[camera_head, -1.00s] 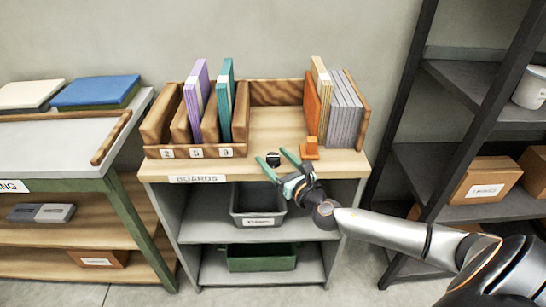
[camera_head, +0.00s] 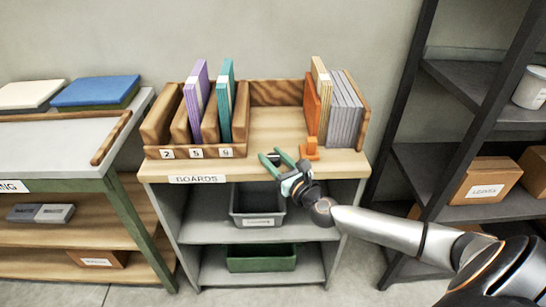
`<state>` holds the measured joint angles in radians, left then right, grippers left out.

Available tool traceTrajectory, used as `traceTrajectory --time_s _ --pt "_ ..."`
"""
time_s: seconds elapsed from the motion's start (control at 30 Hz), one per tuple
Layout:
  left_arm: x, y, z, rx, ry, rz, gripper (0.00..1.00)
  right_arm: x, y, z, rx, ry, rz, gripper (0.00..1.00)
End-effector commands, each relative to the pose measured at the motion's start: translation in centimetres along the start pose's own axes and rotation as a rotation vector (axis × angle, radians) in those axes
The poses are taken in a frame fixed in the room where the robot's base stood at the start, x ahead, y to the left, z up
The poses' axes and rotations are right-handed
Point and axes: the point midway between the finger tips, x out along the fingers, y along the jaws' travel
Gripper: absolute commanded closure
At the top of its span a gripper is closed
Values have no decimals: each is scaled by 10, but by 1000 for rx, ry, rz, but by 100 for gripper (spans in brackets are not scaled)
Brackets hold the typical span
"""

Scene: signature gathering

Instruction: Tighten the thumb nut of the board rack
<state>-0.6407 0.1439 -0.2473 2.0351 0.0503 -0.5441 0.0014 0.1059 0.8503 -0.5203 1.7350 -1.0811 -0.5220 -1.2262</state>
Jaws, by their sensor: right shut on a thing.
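The board rack (camera_head: 272,92) is a wooden frame on top of the shelf unit. Purple and teal boards stand in its left slots, labelled 2, 5 and 9. Grey boards (camera_head: 342,110) stand at its right end. My right gripper (camera_head: 274,159) is at the rack's front edge, its green fingers shut on the small black thumb nut. The nut is mostly hidden between the fingers. My left gripper is not in view.
The middle of the rack is bare. A grey bin (camera_head: 258,205) sits on the shelf below. A dark shelf rack (camera_head: 400,100) stands at the right.

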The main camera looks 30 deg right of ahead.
Motion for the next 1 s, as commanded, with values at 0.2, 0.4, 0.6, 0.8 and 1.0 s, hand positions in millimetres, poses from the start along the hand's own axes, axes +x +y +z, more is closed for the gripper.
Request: traceTrajectory --time_s 0.2,0.4,0.6,0.8,1.0 --pt "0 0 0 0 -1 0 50 0 0 0 0 0 0 100" --pt "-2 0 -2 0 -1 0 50 0 0 1 1 0 -11 100" --pt "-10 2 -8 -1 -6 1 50 0 2 3 5 1 -78 100" --pt "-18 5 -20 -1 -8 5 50 0 2 4 7 3 -219 100" --pt "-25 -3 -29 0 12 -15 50 0 3 2 7 4 -405 100"
